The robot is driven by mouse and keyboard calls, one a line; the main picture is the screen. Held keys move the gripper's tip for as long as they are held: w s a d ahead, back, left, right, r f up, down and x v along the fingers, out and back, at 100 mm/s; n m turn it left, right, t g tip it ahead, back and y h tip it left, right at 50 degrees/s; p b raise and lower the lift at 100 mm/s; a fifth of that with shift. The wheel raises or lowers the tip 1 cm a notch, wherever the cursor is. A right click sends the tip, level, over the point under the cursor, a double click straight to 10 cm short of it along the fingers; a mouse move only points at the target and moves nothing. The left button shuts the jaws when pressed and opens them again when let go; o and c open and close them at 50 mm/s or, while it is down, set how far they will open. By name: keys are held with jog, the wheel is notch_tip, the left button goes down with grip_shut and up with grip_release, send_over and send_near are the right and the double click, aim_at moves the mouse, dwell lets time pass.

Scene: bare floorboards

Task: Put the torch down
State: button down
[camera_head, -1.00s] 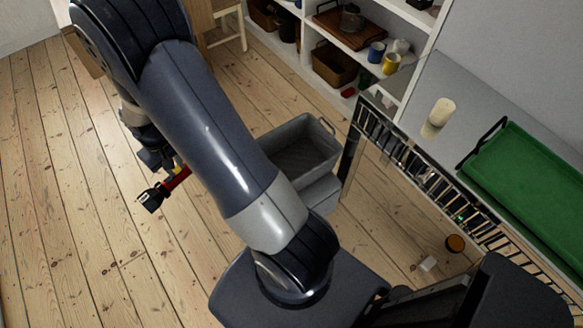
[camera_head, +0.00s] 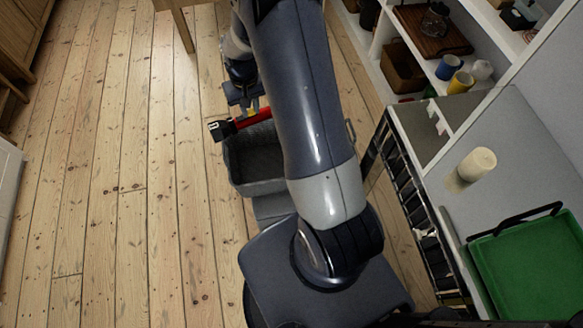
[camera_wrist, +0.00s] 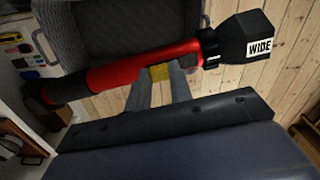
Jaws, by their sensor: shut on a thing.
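The torch (camera_head: 241,125) has a red body and a black square head. It also shows in the wrist view (camera_wrist: 145,66), where the head is marked "WIDE". My gripper (camera_head: 250,108) is shut on the red body near its middle and holds it roughly level. In the wrist view my gripper's fingers (camera_wrist: 160,82) close on it from below. In the head view the torch appears over the far edge of a grey bin; its height above the floor is hard to tell. My arm hides part of the bin.
The grey bin (camera_head: 236,173) stands on the floorboards close to my base. Bare floor (camera_head: 130,200) lies open to the left. At right are a white shelf with mugs (camera_head: 448,67), and a counter holding a cream candle (camera_head: 477,164) and a green tray (camera_head: 530,270).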

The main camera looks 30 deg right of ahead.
jog(key=w+d+f+m+b, duration=0.1)
jog(key=w+d+f+b, duration=0.1)
jog(key=f+b, duration=0.8)
jog(key=w+d+f+b, duration=0.2)
jog(key=d+f+b, duration=0.2)
jog(key=f+b, duration=0.6)
jog(key=w+d+f+m+b, duration=0.1)
jog(key=w+d+f+b, duration=0.1)
jog(key=f+b, duration=0.8)
jog(key=shift+d+f+m, duration=0.15)
jog(key=shift+d+f, duration=0.15)
jog(key=shift+f, duration=0.6)
jog(key=shift+d+f+m, duration=0.15)
jog(key=shift+d+f, duration=0.1)
jog(key=shift+f, duration=0.65)
jog(key=shift+f, duration=0.1)
jog(key=c, duration=1.3)
grip_release()
jog(key=shift+s, duration=0.1)
jog(key=shift+o, duration=0.2)
notch_tip(320, 180, up, 12)
jog(key=p, duration=0.4)
